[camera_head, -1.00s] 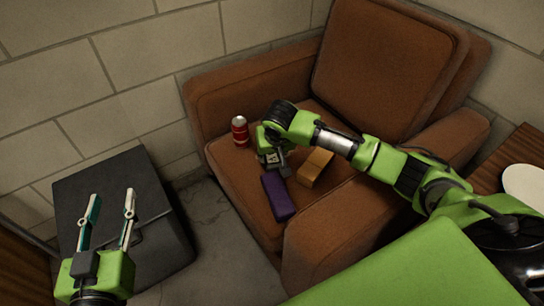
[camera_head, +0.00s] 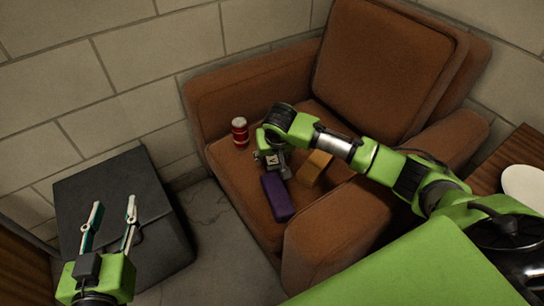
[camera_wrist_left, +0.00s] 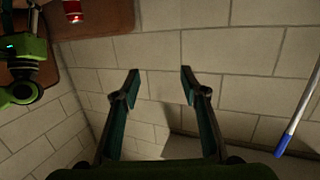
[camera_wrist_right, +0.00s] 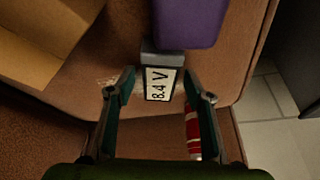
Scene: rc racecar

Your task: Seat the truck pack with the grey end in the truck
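A pack with a white "8.4 V" label and a grey end (camera_wrist_right: 162,82) lies on the brown seat in the right wrist view. My right gripper (camera_wrist_right: 159,73) is open over it, with one finger on each side and a small gap to both. In the head view my right gripper (camera_head: 274,163) is low over the armchair seat and largely hides the pack. A purple block (camera_head: 277,197) lies close to the pack's grey end. I cannot make out a truck for certain. My left gripper (camera_head: 115,204) is open and empty in front of a dark case.
A red can (camera_head: 240,132) stands on the seat behind the right gripper. An orange-brown box (camera_head: 315,168) lies to its right. The armchair's arm (camera_head: 335,235) rises at the front. The dark case (camera_head: 150,180) stands on the floor at left.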

